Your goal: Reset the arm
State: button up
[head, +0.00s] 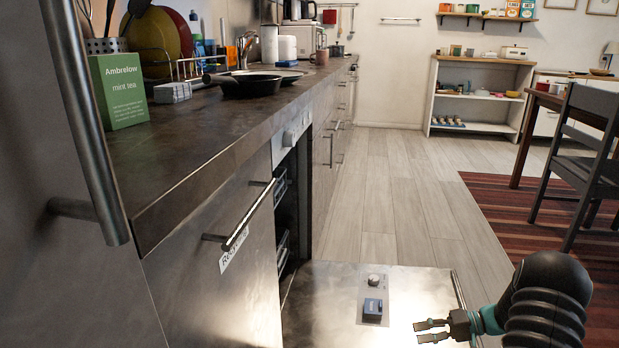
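My gripper (432,331) is at the lower right, at the end of my dark arm, pointing left. Its two fingers are apart with nothing between them. It shows over the lowered dishwasher door (325,315), near that door's right edge. I cannot tell how high above the door it is.
The dishwasher (292,200) stands open, its door folded down over the floor. A drawer with a bar handle (240,218) is to its left. A tall handle (85,130) is close at far left. A chair (585,150) stands right; the central floor is clear.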

jog(key=s+a+r+n+g+h+p, duration=0.1)
jog(key=s+a+r+h+p, duration=0.2)
jog(key=r, duration=0.5)
jog(key=s+a+r+g+h, duration=0.1)
jog(key=s+a+r+h, duration=0.15)
jog(key=a+r, duration=0.45)
jog(key=s+a+r+n+g+h+p, duration=0.15)
jog(key=s+r, duration=0.25)
jog(key=r, duration=0.6)
jog(key=s+a+r+t+h+p, duration=0.2)
jog(key=s+r+t+h, duration=0.1)
jog(key=s+r, duration=0.4)
jog(key=s+a+r+t+h+p, duration=0.2)
jog(key=s+r, duration=0.6)
jog(key=s, duration=0.4)
jog(key=shift+s+t+h+p, duration=0.25)
jog(key=shift+t+h+p, duration=0.55)
jog(key=shift+t, duration=0.15)
jog(key=shift+m, duration=0.25)
